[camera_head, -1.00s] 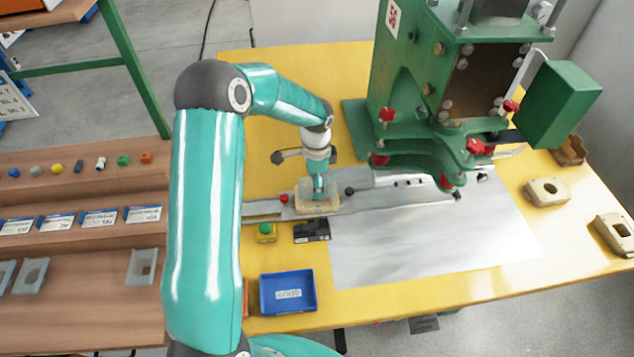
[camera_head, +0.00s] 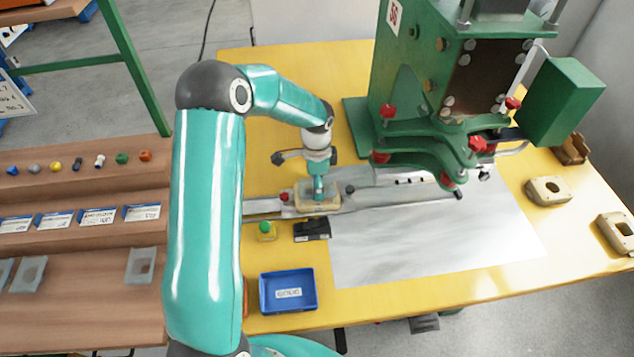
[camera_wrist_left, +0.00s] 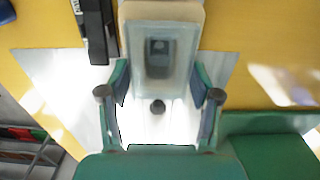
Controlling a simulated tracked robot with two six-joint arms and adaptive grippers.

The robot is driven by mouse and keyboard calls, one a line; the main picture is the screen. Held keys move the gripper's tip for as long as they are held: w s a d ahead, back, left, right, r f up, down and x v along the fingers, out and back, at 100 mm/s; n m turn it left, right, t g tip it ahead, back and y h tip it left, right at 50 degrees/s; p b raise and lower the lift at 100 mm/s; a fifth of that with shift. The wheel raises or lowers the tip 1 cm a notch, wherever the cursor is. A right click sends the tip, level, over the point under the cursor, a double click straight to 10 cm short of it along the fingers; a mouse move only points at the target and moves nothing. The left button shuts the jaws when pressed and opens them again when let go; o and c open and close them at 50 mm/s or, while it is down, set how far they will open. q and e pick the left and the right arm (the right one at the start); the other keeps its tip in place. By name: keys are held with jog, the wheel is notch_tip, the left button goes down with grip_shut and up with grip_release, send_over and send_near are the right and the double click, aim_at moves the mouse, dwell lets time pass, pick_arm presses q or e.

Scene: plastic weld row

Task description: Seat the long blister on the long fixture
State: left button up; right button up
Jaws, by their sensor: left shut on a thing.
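The long fixture (camera_head: 318,206) is a tan block on the metal slide, in front of the green press. The long blister (camera_wrist_left: 150,85) is a clear tray with a raised middle; in the left wrist view it lies over the fixture (camera_wrist_left: 160,9), whose tan rim shows around its far end. My left gripper (camera_head: 318,195) points down over the fixture. In the left wrist view its two fingers (camera_wrist_left: 160,96) are shut on the blister's near end. I cannot tell whether the blister is fully down on the fixture. My right gripper is not in view.
The green press (camera_head: 440,100) stands behind right. A black box (camera_head: 312,231), a green button (camera_head: 267,230) and a blue bin (camera_head: 288,292) sit in front of the slide. Clear blisters (camera_head: 141,266) lie on the left rack.

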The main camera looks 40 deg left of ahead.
pick_arm(q)
jog(key=shift+f+b, duration=0.65)
jog(key=shift+f, duration=0.25)
jog(key=o, duration=1)
jog(key=c, duration=0.4)
jog(key=shift+r, duration=0.1)
jog(key=shift+c, duration=0.2)
notch_tip(320, 180, up, 7)
jog(key=p, duration=0.4)
jog(key=shift+p, duration=0.35)
